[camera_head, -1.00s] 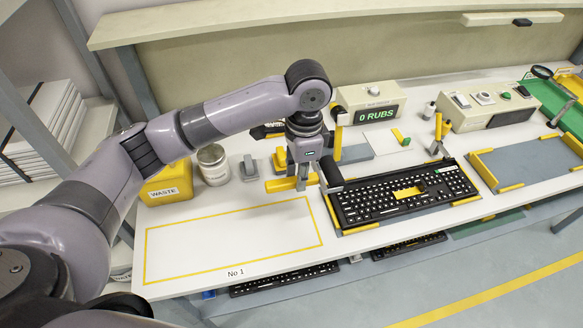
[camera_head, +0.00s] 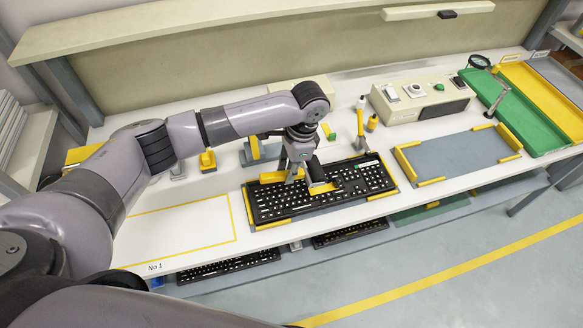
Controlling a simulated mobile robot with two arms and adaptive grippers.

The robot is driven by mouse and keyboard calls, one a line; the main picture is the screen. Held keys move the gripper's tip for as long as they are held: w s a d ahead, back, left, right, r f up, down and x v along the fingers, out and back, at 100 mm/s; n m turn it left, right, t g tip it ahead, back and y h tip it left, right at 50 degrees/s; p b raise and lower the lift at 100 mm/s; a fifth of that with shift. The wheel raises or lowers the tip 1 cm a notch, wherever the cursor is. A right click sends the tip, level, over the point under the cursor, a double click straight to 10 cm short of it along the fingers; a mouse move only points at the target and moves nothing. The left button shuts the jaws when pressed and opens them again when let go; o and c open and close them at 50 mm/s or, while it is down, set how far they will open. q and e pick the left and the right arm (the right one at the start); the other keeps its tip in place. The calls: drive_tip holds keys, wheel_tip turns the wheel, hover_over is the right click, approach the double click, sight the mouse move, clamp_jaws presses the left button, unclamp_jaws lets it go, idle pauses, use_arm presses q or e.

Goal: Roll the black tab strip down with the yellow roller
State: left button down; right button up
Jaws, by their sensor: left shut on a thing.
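My left gripper (camera_head: 294,178) is over the left-middle part of the black keyboard (camera_head: 268,204), pointing down. It is shut on the yellow roller (camera_head: 271,177); its yellow handle shows left of the fingers and a dark cylinder sticks out on the right. The dark cylinder is just above a yellow patch (camera_head: 323,189) on the keyboard. I cannot tell whether it touches. I cannot make out the black tab strip against the dark keys. My right gripper is not in view.
The keyboard lies in a holder with yellow edges. To its right is an empty grey mat (camera_head: 450,158) with yellow corner guides, then a green tray (camera_head: 512,122). A control box (camera_head: 425,99) stands behind. A yellow-outlined area (camera_head: 185,232) at left is bare.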

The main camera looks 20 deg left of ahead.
use_arm(q)
drive_tip(key=shift+d+r+p, duration=0.15)
drive_tip(key=shift+p, duration=0.45)
wheel_tip(320, 180, down, 6)
drive_tip(key=shift+f+b, duration=0.1)
drive_tip(key=shift+b, duration=1.15)
drive_tip(key=shift+f+b, duration=0.3)
drive_tip(key=shift+f, duration=0.95)
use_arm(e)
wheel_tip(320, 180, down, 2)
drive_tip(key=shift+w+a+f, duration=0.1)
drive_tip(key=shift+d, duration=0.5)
use_arm(q)
drive_tip(key=shift+f, duration=0.35)
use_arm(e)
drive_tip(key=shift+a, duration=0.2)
